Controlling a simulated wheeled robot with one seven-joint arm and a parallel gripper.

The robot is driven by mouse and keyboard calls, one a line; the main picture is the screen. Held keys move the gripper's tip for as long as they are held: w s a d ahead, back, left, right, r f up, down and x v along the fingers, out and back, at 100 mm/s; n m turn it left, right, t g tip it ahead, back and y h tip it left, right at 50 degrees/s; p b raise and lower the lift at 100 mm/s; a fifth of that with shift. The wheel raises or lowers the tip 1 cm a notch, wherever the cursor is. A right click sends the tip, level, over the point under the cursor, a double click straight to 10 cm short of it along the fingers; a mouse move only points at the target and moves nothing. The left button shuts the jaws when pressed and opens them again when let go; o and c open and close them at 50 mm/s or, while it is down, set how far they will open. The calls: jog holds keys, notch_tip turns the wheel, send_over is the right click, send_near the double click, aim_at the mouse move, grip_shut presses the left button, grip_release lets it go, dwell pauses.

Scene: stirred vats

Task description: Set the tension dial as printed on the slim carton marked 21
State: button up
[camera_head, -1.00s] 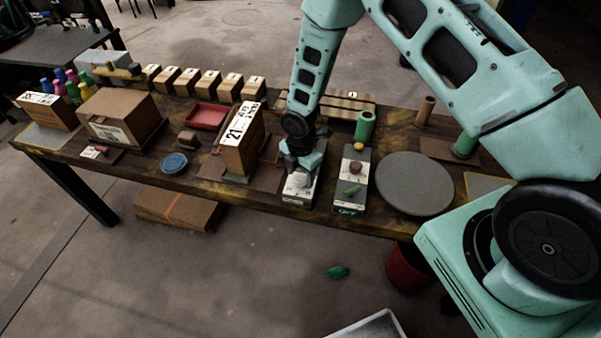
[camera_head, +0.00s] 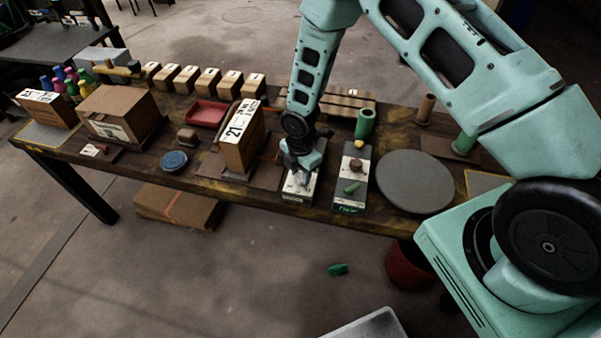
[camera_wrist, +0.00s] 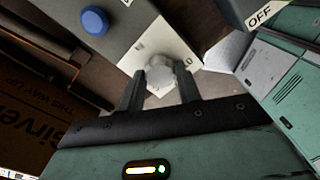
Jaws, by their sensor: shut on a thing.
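The slim carton marked 21 (camera_head: 241,138) stands upright on the bench, left of my gripper. Its white label lies along the top; the smaller print is too small to read. My gripper (camera_head: 300,176) reaches down onto a grey control box (camera_head: 294,197) right of the carton. In the wrist view my gripper (camera_wrist: 160,84) is shut on a pale knob, the dial (camera_wrist: 160,72), with one finger on each side. The dial sits on a white scale plate (camera_wrist: 157,40); a 0 shows at its right, and other marks are hidden. A blue button (camera_wrist: 94,20) is on the same box.
A second box with a brown knob and green switch (camera_head: 351,180) stands just right. A grey round plate (camera_head: 415,183) lies beyond it. A large carton (camera_head: 117,114), red tray (camera_head: 206,114) and blue disc (camera_head: 174,161) are to the left.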

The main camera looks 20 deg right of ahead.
aim_at(300, 176)
jog(key=m+b, duration=0.2)
jog(key=m, duration=0.2)
jog(key=shift+w+f+m+b, duration=0.1)
jog(key=shift+m+b, duration=0.2)
jog(key=shift+m, duration=0.1)
jog(key=m+b, duration=0.2)
jog(key=m, duration=0.3)
jog(key=m+b, duration=0.2)
jog(key=m, duration=0.3)
jog(key=shift+m, duration=0.4)
jog(key=shift+m+b, duration=0.35)
jog(key=shift+m, duration=1.45)
jog(key=o, duration=1)
jog(key=shift+r, duration=0.25)
notch_tip(300, 176, up, 17)
jog(key=b, duration=0.2)
